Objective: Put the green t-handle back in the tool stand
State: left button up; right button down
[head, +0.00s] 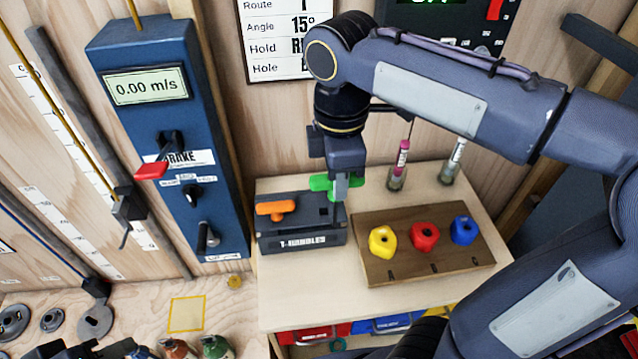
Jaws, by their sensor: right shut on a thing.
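The green t-handle (321,183) is in the jaws of my right gripper (341,187), over the right part of the tool stand. The tool stand (300,240), a dark grey block labelled "T-HANDLES", is on the light wooden table at its left. An orange t-handle (276,208) is in the stand's left part. My right gripper points down and is shut on the green handle. The handle's lower part is hidden, so I cannot tell whether it is in a hole or above it. My left gripper is not in view.
A wooden board (380,265) with yellow (382,242), red (424,237) and blue (463,230) holds is right of the stand. A blue brake column (165,110) rises at the left. The table's front strip is clear.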

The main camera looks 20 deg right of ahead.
jog(key=shift+w+r, duration=0.2)
jog(key=shift+r, duration=0.1)
jog(key=shift+w+d, duration=0.1)
jog(key=shift+w, duration=0.05)
jog(key=shift+w+d+f, duration=0.1)
jog(key=shift+w+f, duration=0.15)
jog(key=shift+w, duration=0.05)
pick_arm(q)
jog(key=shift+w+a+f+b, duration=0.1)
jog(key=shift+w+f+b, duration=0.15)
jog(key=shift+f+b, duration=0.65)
pick_arm(e)
jog(key=w+d+f, duration=0.2)
jog(key=w+f, duration=0.2)
jog(key=w, duration=0.6)
jog(key=shift+w+d+f, duration=0.2)
jog(key=shift+w+d, duration=0.05)
jog(key=shift+d, duration=0.1)
jog(key=shift+f, duration=0.15)
